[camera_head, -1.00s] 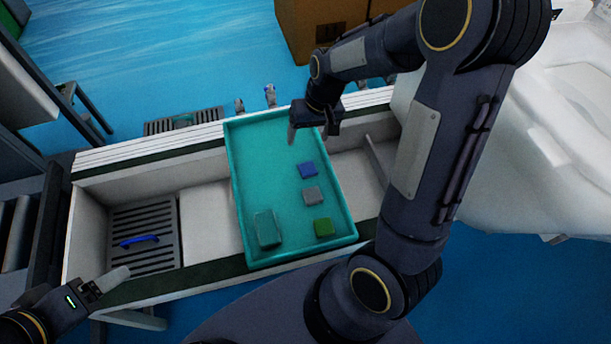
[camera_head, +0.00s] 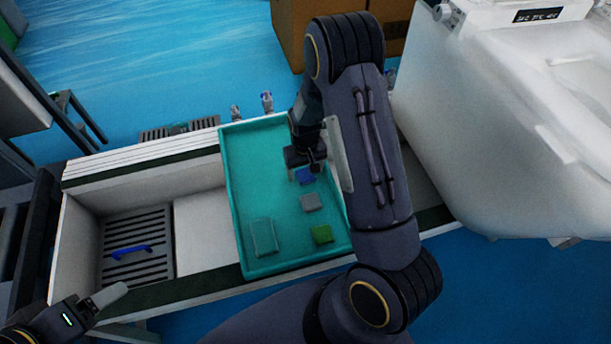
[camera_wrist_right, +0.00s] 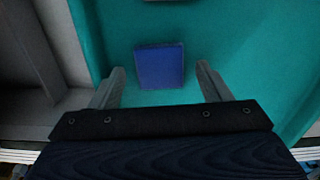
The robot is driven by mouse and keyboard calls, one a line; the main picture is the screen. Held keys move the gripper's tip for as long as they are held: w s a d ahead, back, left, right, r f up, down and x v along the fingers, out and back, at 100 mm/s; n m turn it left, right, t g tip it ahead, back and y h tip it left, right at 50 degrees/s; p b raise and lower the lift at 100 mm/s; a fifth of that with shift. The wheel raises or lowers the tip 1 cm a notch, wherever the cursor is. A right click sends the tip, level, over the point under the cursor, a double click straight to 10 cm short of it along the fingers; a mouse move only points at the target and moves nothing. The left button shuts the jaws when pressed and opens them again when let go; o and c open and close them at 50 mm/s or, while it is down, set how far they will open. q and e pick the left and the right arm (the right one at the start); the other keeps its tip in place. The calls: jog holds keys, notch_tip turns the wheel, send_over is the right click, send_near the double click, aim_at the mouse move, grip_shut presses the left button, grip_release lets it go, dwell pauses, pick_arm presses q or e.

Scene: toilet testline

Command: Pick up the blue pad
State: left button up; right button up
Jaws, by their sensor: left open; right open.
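The blue pad (camera_head: 306,176) lies flat in the teal tray (camera_head: 250,190), at the far end of a short row of pads. In the right wrist view the blue pad (camera_wrist_right: 160,66) is a blue square just beyond and between the fingertips. My right gripper (camera_wrist_right: 162,82) is open and empty, with a finger to either side of the pad's line. In the head view my right gripper (camera_head: 303,172) is low at the pad and partly covers it. My left gripper (camera_head: 112,294) is open and empty at the lower left, outside the tray.
A grey pad (camera_head: 311,202) and a green pad (camera_head: 321,234) lie nearer in the tray, with a teal block (camera_head: 263,237) to their left. A blue handle (camera_head: 131,251) lies on a slatted grate at left. A white toilet (camera_head: 490,130) stands at right.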

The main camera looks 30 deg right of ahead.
jog(key=shift+c, duration=0.3)
jog(key=c, duration=1)
